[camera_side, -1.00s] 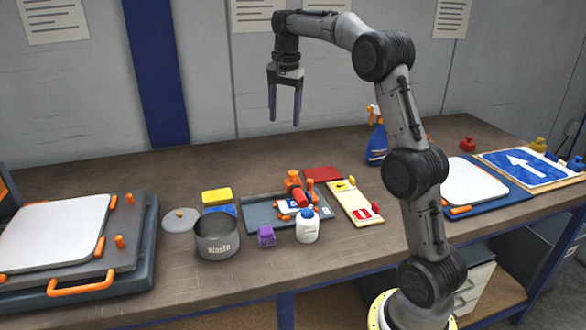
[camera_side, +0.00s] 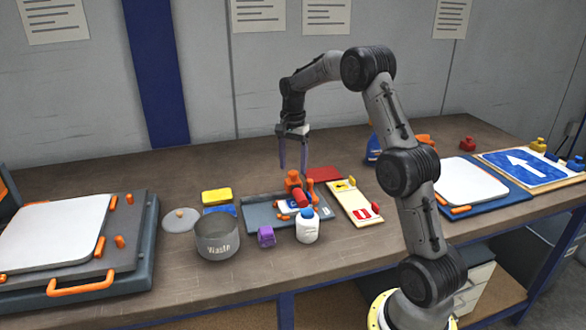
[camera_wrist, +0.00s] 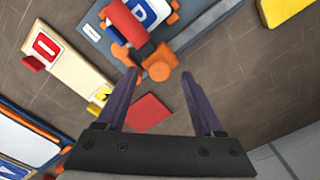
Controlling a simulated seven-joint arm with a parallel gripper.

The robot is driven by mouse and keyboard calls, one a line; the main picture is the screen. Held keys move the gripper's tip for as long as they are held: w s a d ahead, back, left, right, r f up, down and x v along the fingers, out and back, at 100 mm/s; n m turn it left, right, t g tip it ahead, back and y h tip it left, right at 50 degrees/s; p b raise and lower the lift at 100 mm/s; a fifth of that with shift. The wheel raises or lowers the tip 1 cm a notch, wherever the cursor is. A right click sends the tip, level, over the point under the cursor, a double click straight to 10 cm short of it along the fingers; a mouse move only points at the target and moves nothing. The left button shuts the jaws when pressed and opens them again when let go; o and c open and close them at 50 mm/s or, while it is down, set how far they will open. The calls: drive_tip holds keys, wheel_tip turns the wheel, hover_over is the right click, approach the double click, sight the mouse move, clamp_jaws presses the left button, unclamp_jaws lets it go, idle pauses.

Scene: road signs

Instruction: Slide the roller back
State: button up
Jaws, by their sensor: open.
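The roller is a red cylinder (camera_side: 301,195) in an orange frame, on a grey board (camera_side: 262,212) in the middle of the bench. An orange knob (camera_side: 293,180) stands up from its back. In the wrist view the red roller (camera_wrist: 137,22) lies over a blue and white sign (camera_wrist: 150,12), with orange parts below it. My gripper (camera_side: 293,168) is open and empty, pointing down above and just behind the roller. In the wrist view its purple fingertips (camera_wrist: 158,75) stand on either side of the orange knob (camera_wrist: 160,70), but I cannot tell the height gap.
A white bottle (camera_side: 307,228) with a blue cap stands in front of the board. A grey waste pot (camera_side: 217,236) and a purple block (camera_side: 266,236) are to the left. A cream board (camera_side: 354,203) with small signs and a red plate (camera_side: 323,174) lie to the right.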

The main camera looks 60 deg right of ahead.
drive_tip(key=shift+f, duration=0.95)
clamp_jaws()
drive_tip(key=shift+r, duration=0.1)
idle(0.7)
